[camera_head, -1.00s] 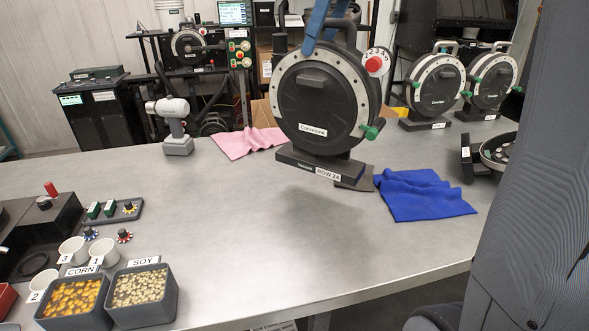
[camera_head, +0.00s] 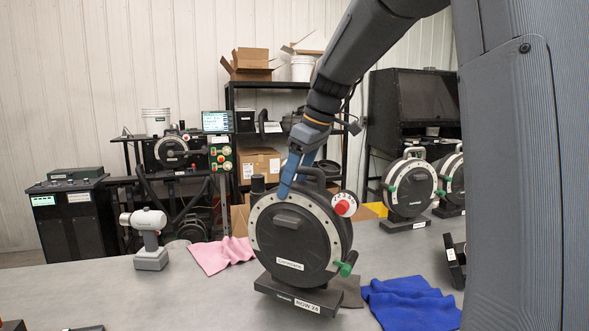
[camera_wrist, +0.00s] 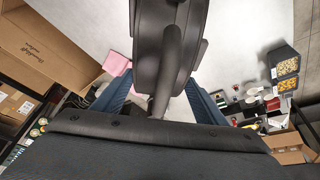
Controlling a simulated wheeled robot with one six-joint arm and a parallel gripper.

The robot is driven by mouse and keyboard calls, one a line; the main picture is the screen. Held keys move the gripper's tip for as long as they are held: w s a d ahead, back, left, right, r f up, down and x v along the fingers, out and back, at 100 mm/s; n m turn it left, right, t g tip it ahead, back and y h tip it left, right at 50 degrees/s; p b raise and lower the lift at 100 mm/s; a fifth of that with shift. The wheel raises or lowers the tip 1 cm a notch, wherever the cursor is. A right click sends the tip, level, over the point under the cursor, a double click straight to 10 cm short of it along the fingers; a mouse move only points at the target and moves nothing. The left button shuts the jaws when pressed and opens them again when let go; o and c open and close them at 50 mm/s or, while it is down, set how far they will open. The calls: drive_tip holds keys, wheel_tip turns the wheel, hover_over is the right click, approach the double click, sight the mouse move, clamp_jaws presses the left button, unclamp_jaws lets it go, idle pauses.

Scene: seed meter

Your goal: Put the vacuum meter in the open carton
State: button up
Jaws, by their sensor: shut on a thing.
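The vacuum meter is a round black disc housing (camera_head: 292,250) with a grey rim, red knob, green handle and a base marked "ROW 24". My gripper (camera_head: 293,180) is shut on its top handle from above, with the blue fingers on either side of it. The meter hangs upright over the grey table. In the wrist view its handle (camera_wrist: 168,75) runs between the fingers. A brown carton (camera_head: 239,219) stands behind the meter, mostly hidden by it. A large brown carton (camera_wrist: 45,45) fills the upper left of the wrist view; I cannot tell whether they are the same.
A pink cloth (camera_head: 215,254) and a drill-like tool (camera_head: 150,240) are left of the meter. A blue cloth (camera_head: 410,303) lies at its right. Other meters (camera_head: 410,188) stand at the back right.

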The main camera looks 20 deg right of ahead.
drive_tip(key=shift+f+p, duration=0.5)
drive_tip(key=shift+f, duration=1.3)
drive_tip(key=o, duration=2.1)
drive_tip(key=shift+f, duration=0.1)
